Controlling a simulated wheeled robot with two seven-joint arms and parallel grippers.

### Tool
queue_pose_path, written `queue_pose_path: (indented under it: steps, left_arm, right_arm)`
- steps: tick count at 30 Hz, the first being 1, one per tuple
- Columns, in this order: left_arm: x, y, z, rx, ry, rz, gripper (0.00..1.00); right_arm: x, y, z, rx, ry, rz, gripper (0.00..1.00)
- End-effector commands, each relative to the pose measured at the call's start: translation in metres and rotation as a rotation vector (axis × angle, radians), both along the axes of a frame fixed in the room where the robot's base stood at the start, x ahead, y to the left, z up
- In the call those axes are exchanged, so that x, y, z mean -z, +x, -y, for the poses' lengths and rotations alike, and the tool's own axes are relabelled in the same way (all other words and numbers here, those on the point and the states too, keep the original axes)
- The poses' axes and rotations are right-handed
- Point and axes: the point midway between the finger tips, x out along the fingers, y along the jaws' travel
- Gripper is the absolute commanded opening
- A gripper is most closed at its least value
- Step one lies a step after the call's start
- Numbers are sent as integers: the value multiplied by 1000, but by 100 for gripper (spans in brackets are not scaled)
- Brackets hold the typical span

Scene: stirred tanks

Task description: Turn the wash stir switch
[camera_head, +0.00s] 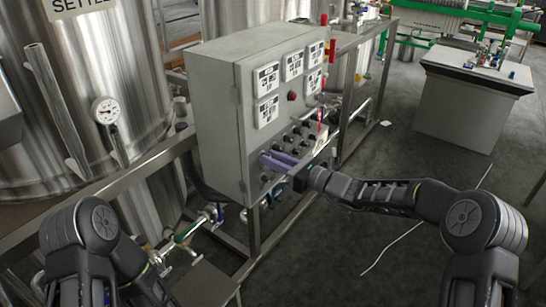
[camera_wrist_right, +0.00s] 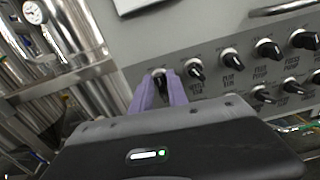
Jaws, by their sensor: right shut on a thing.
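The grey control cabinet (camera_head: 222,125) stands in the middle of the head view, with black rotary switches in rows on the lower part of its front. My right gripper (camera_head: 270,160), with purple fingers, reaches in from the right to the lower left of that front. In the right wrist view, its fingers (camera_wrist_right: 161,92) stand on both sides of the leftmost upper black knob (camera_wrist_right: 159,76) and are shut on it. This knob appears to be the wash stir switch, but its label is too blurred and covered to read. My left gripper is not in view.
More knobs, such as the neighbouring one (camera_wrist_right: 195,68), sit close to the right of the fingers. A metal handrail (camera_head: 352,118) runs beside the cabinet. A steel tank with a gauge (camera_head: 106,110) stands left. Open floor (camera_head: 400,190) lies to the right.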

Motion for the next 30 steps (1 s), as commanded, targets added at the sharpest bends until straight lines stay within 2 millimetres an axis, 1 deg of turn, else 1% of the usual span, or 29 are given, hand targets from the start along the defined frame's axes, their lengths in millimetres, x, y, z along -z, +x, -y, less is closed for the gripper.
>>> queue_pose_path:
  steps: [1,6,15,21,30]
  left_arm:
    - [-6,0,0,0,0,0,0]
    - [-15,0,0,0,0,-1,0]
    - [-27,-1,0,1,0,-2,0]
    - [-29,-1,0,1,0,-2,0]
    - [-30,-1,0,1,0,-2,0]
  right_arm:
    - [-3,1,1,2,26,-36,0]
    - [-3,1,1,2,118,-161,0]
    - [-1,2,2,2,232,-320,0]
    - [0,2,2,2,267,-367,0]
    - [0,2,2,2,275,-377,0]
